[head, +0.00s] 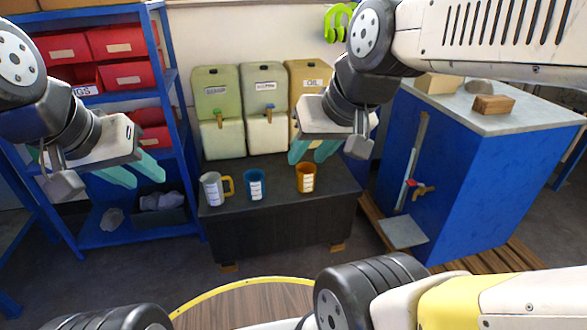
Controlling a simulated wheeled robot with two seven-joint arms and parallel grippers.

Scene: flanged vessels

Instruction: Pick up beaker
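Three vessels stand upright on a dark bench (280,222). A grey-white beaker with a yellow handle (213,191) is at the left, a blue beaker (255,186) is in the middle, and an orange beaker (306,178) is at the right. My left gripper (137,173) is at the left with its teal fingers apart, in front of the blue shelf and empty. My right gripper (313,152) has its teal fingers apart and empty, and shows above the orange beaker in the picture. Neither gripper touches a beaker.
Three containers with taps, green (220,138), white (265,135) and one labelled OIL (308,72), stand behind the beakers. A blue shelf (170,75) with red bins (123,40) is at the left. A blue cabinet (480,175) is at the right. A round wooden tabletop (240,307) is in front.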

